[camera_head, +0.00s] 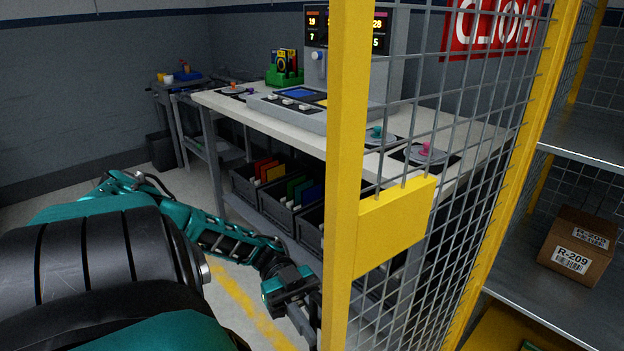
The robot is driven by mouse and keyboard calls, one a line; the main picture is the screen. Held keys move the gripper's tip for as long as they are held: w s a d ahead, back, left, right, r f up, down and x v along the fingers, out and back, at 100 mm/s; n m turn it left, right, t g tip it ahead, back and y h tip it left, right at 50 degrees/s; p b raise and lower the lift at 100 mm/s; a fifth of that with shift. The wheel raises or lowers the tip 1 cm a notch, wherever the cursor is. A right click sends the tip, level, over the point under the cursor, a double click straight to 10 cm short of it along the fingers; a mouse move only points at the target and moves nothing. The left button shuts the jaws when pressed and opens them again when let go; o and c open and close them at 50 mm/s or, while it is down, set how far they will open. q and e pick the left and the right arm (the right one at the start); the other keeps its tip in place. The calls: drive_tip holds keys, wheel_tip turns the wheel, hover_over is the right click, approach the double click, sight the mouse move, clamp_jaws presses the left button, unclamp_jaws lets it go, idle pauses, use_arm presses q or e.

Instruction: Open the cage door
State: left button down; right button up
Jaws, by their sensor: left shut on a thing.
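The cage door has a yellow frame (345,150) and grey wire mesh (450,200). A yellow plate (395,228) is fixed at its near edge. The door stands at an angle, swung out, with its near upright close to me and its mesh running back to a yellow upright at the right. The cage inside shows to the right of it. My left gripper (312,318) is low beside the near upright, shut on the door's edge. Its fingertips are partly hidden behind the upright, so the exact gripped part does not show. My right gripper is out of view.
A workbench (465,125) with a control console (310,105) and dark bins (265,185) stands behind the door. Inside the cage, a grey shelf (560,305) holds a cardboard box (578,245). Floor (235,275) is clear left of the door.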

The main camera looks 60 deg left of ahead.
use_arm(q)
drive_tip(key=shift+a+f, duration=0.1)
drive_tip(key=shift+a, duration=0.2)
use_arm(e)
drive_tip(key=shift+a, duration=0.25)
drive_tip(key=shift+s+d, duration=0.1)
use_arm(q)
drive_tip(key=c, duration=1.2)
unclamp_jaws()
drive_tip(key=shift+a, duration=0.15)
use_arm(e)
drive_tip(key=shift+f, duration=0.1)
use_arm(q)
drive_tip(key=a+b, duration=0.1)
drive_tip(key=a, duration=0.3)
drive_tip(key=a+b, duration=0.2)
drive_tip(key=a, duration=0.2)
drive_tip(key=a+b, duration=0.2)
drive_tip(key=a, duration=0.2)
drive_tip(key=shift+w+a, duration=0.25)
drive_tip(key=shift+a, duration=0.05)
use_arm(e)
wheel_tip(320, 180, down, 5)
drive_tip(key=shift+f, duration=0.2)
